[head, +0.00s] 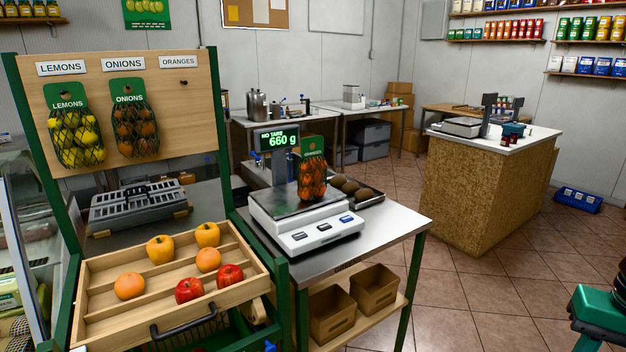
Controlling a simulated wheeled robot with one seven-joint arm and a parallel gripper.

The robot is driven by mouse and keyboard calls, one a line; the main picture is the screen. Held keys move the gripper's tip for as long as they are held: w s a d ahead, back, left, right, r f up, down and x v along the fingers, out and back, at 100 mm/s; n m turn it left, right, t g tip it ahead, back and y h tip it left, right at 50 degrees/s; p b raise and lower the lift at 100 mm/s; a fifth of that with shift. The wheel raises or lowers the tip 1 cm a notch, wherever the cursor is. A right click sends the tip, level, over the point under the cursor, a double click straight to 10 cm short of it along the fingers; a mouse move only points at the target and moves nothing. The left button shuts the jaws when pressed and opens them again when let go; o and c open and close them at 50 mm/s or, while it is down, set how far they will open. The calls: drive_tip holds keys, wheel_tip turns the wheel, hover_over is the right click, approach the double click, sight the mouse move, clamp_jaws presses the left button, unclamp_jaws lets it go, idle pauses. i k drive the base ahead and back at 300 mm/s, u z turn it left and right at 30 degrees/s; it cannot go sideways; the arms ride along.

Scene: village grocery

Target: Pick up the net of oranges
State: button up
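The net of oranges (312,180) stands upright on the plate of a white scale (312,232), on the steel-topped table in the middle of the head view. It is a dark mesh bag of orange fruit with a green header card at its top. The scale's display (278,140) reads 660 g. The hook under the ORANGES sign (179,62) on the wooden board is empty.
Nets of lemons (76,140) and onions (135,130) hang on the board at left. A wooden tray (178,312) with peppers, oranges and apples stands in front. A dark tray (368,197) of brown items lies right of the scale.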

sight(311, 172)
drive_tip(key=i, duration=0.9)
